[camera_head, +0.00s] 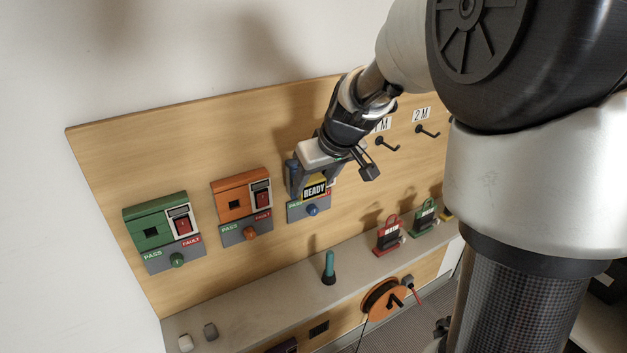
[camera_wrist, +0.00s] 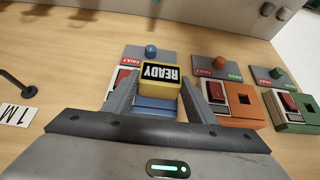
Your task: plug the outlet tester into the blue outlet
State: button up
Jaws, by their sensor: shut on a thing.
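The outlet tester is a yellow block (camera_wrist: 160,91) with a black READY display. It sits between the two fingers of my gripper (camera_wrist: 165,88), which is shut on it. In the head view the tester (camera_head: 314,191) is in front of the blue outlet, whose grey plate and blue knob (camera_head: 312,210) show below it. Blue housing (camera_wrist: 155,103) shows just behind the tester in the wrist view. My gripper and the tester hide the socket. I cannot tell whether the prongs are inside it.
An orange outlet (camera_head: 241,186) and a green outlet (camera_head: 160,222) are on the wooden board to the left. Hooks (camera_head: 386,144) are to the right. The shelf below holds a teal-handled tool (camera_head: 329,267), a red padlock-like item (camera_head: 389,236) and a green one (camera_head: 424,217).

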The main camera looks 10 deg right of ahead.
jog(key=o, duration=1.1)
jog(key=p+v, duration=0.1)
jog(key=v, duration=1.6)
jog(key=shift+r, duration=0.2)
jog(key=shift+d, duration=0.1)
